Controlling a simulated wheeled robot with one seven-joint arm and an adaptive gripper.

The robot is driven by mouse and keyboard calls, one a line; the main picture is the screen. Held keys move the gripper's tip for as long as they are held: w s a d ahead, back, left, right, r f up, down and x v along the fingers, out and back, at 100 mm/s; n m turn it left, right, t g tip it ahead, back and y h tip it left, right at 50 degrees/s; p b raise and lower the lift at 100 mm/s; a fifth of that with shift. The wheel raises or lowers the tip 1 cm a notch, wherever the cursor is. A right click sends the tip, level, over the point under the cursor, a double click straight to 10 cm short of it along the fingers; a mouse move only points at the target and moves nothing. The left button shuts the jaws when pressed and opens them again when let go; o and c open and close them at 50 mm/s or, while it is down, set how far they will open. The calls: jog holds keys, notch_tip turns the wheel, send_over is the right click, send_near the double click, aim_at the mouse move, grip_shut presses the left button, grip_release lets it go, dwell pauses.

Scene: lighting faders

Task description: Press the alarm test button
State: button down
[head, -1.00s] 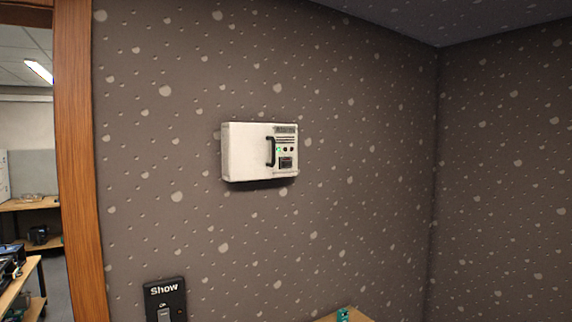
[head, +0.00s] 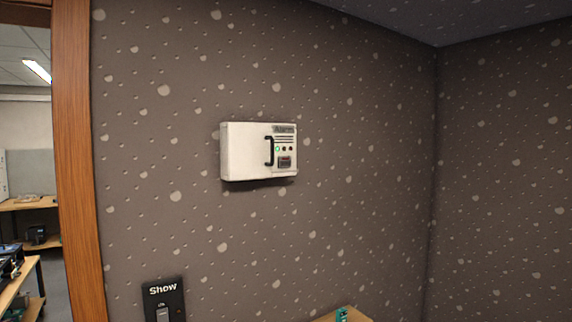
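A white box (head: 246,152) is fixed to the speckled wall near the middle of the head view. A dark vertical handle (head: 269,151) stands on its front. The panel right of the handle has a label at the top that seems to read "Alarm", with slots below it. A green light (head: 278,149) and small dark or reddish dots (head: 287,149) sit in a row under the slots. A dark square part (head: 285,162) is lower on the panel. I cannot tell which part is the test button. My gripper is not in view.
A black wall plate (head: 164,300) marked "Show" with a switch is at the lower left. A wooden door frame (head: 80,160) stands at the left, with shelves in the room beyond. A wooden surface (head: 350,314) with a small teal object (head: 342,314) shows at the bottom.

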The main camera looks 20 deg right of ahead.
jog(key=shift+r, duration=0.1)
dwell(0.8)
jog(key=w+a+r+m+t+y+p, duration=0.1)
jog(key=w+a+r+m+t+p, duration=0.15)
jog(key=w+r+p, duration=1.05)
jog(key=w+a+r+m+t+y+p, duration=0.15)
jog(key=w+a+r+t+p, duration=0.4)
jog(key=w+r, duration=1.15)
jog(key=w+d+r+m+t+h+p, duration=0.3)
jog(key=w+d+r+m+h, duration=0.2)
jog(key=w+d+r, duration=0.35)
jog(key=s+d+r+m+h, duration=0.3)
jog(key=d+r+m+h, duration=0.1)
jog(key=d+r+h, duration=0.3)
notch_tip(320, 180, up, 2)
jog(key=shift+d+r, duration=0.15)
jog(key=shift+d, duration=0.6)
